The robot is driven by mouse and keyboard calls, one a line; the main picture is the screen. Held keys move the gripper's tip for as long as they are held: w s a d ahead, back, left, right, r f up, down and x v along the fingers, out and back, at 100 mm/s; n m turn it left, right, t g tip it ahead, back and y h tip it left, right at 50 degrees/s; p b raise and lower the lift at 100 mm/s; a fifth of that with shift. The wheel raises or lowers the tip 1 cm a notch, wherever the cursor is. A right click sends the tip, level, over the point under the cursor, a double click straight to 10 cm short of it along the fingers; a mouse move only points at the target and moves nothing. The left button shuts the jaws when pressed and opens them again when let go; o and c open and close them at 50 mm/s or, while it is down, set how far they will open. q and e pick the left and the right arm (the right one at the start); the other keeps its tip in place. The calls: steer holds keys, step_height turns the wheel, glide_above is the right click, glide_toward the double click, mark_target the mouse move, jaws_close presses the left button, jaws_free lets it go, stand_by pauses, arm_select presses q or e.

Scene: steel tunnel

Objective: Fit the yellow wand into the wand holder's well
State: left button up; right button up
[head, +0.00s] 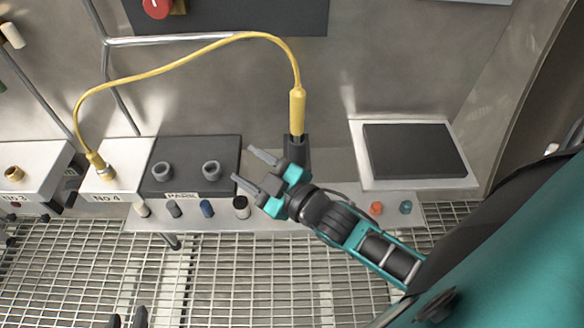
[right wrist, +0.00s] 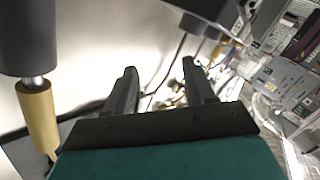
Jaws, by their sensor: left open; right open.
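The yellow wand (head: 297,108) stands upright at the dark wand holder (head: 296,155), its yellow cable curving left to the No.4 block. In the right wrist view the wand (right wrist: 41,115) also shows, with a short bright metal length between its yellow body and the dark holder (right wrist: 25,38). How deep its tip sits is hidden. My right gripper (head: 250,169) is open and empty, just left of the holder and apart from the wand. In the right wrist view its fingers (right wrist: 158,78) are spread. My left gripper (head: 127,318) is open at the bottom edge.
A dark block marked PARK (head: 190,180) with two round sockets is left of the holder. The No.4 block (head: 103,182) is farther left. A dark-topped pad (head: 415,150) is right. Several small knobs line the front ledge. Open grating (head: 230,270) lies in front.

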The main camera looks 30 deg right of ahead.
steer(key=s+d+f+m+g+h, duration=0.2)
steer(key=s+f+m+g, duration=0.3)
steer(key=f, duration=0.7)
steer(key=s+m+h, duration=0.1)
steer(key=s+m, duration=0.1)
steer(key=s, duration=0.2)
steer(key=shift+s+d+f, duration=0.25)
steer(key=shift+s+f, duration=0.15)
